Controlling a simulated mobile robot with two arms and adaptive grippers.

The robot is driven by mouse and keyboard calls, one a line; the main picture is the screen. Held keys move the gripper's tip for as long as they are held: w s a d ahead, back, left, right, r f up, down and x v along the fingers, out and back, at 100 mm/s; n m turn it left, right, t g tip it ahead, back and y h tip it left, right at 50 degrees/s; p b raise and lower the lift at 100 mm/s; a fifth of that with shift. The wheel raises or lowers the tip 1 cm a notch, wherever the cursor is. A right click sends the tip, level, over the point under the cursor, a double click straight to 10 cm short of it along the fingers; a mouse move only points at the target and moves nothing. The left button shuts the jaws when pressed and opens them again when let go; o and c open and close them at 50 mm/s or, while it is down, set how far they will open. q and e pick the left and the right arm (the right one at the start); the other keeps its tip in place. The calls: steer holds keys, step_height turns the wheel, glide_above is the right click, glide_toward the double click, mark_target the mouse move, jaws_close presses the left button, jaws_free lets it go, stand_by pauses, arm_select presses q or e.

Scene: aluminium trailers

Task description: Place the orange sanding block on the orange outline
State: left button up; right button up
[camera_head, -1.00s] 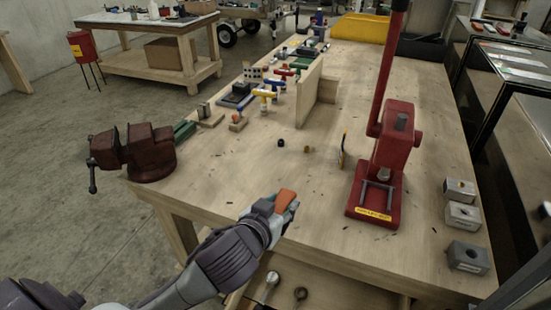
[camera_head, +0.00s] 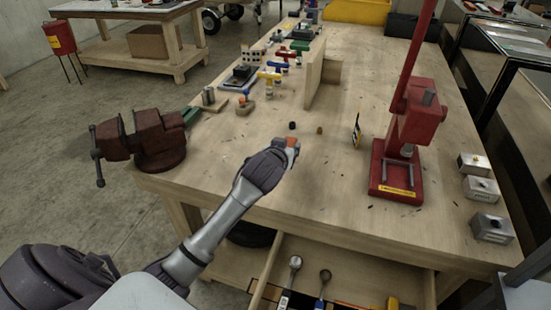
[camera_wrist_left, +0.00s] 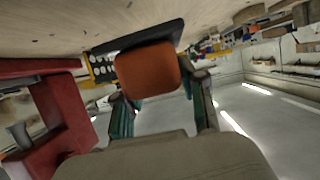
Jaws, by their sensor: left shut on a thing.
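My left gripper (camera_head: 284,146) is shut on the orange sanding block (camera_head: 292,142), held over the workbench's front half. Its height above the wood is hard to judge. In the left wrist view the block (camera_wrist_left: 147,70) sits between the two teal fingers of the gripper (camera_wrist_left: 160,92), with a dark flat piece behind it. Thin orange lines (camera_head: 268,287) show at the left of the open drawer below the bench front; I cannot tell whether they are the full outline. My right gripper is not in view.
A red arbor press (camera_head: 403,145) stands right of the gripper, with several metal blocks (camera_head: 478,189) beyond. A red vise (camera_head: 140,140) is at the left corner. Small dark pieces (camera_head: 292,125) and an upright board (camera_head: 314,72) lie ahead. The drawer (camera_head: 355,265) holds tools.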

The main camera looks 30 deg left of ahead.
arm_select(q)
steer(key=a, duration=0.1)
steer(key=a+f, duration=0.1)
steer(key=a, duration=0.1)
steer(key=shift+s+a+f, duration=0.1)
steer(key=shift+s+f, duration=0.15)
steer(key=shift+f, duration=0.55)
step_height(320, 180, down, 3)
steer(key=shift+f+p, duration=0.1)
steer(key=shift+p, duration=0.2)
steer(key=shift+f, duration=0.1)
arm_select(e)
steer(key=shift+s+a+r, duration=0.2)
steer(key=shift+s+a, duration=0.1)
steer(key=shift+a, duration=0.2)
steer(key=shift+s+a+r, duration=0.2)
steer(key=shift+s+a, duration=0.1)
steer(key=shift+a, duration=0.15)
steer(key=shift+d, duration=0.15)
